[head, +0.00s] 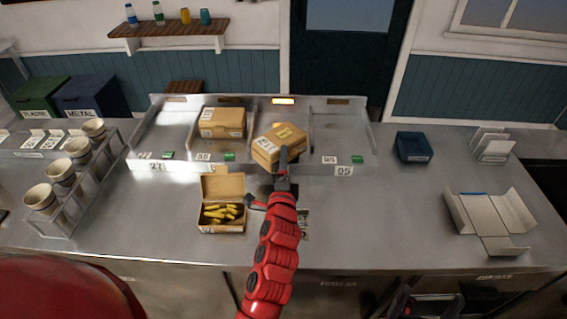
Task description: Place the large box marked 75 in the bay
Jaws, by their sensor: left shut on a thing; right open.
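A cardboard box (279,145) with a pale label is at the third bay from the left of the metal rack (350,171). It is turned at an angle to the bay, and its number is too small to read. My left gripper (283,165) is shut on the near side of this box. I cannot tell whether the box touches the bay floor. The arm and gripper hide part of the bay's front edge. A lit panel (283,101) is at the back of this bay. My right gripper (428,302) is open and empty at the bottom edge, partly cut off.
Another closed box (222,122) sits in the second bay. An open box of yellow items (222,214) stands in front of the rack. Cups in a holder (62,172) are left; a blue bin (413,147) and open carton (490,219) are right. The right counter middle is clear.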

